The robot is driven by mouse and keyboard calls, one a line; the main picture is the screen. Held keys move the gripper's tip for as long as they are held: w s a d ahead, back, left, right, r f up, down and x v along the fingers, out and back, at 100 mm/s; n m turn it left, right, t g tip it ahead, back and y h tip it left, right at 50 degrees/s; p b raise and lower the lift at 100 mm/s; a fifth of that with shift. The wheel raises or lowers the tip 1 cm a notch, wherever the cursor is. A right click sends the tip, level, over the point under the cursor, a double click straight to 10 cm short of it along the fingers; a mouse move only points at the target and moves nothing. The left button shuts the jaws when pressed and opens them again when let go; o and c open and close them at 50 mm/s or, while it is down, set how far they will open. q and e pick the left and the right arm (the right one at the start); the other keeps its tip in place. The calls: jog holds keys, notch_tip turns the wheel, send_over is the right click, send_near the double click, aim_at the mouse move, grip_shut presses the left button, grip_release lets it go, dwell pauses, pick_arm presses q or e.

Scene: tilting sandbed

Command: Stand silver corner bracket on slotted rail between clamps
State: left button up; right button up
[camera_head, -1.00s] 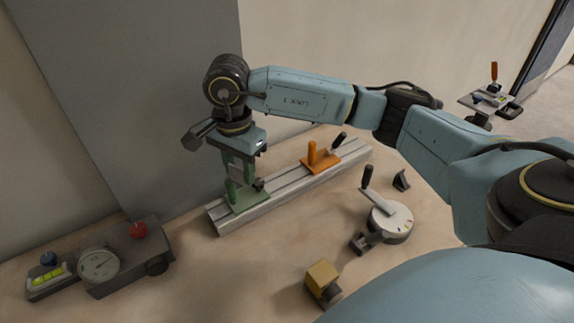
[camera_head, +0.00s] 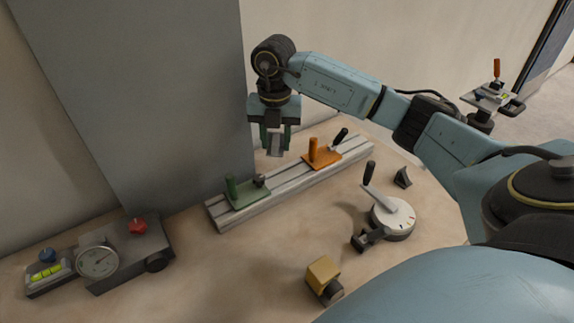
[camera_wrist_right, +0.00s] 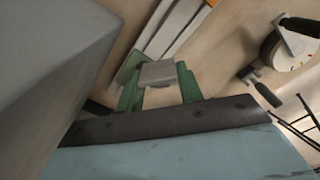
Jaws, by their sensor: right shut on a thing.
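My right gripper (camera_head: 276,142) is shut on the silver corner bracket (camera_head: 275,148), held in the air above and behind the slotted rail. In the right wrist view the bracket (camera_wrist_right: 158,74) shows as a grey block between the green fingers (camera_wrist_right: 158,92). The slotted rail (camera_head: 222,216) lies on the sand-coloured bed. A green clamp (camera_head: 247,192) sits on its left part and an orange clamp (camera_head: 322,154) on its right part. The rail stretch between them is bare. My left gripper is out of view.
A round white dial with a black lever (camera_head: 393,217) stands right of the rail. A dark wedge (camera_head: 402,177) and a yellow block (camera_head: 323,272) lie near it. A gauge unit (camera_head: 97,262) is at the left. A grey pillar (camera_head: 150,100) rises behind the rail.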

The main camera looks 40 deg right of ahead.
jog(key=d+m, duration=0.3)
jog(key=m, duration=0.7)
send_over(289, 175)
notch_tip(289, 175, down, 5)
jog(key=shift+f+b, duration=0.15)
jog(key=shift+b, duration=0.3)
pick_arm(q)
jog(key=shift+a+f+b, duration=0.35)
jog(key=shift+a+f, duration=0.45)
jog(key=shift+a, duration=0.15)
pick_arm(e)
jog(key=shift+f, duration=2.6)
jog(key=shift+f, duration=0.1)
jog(key=o, duration=1.1)
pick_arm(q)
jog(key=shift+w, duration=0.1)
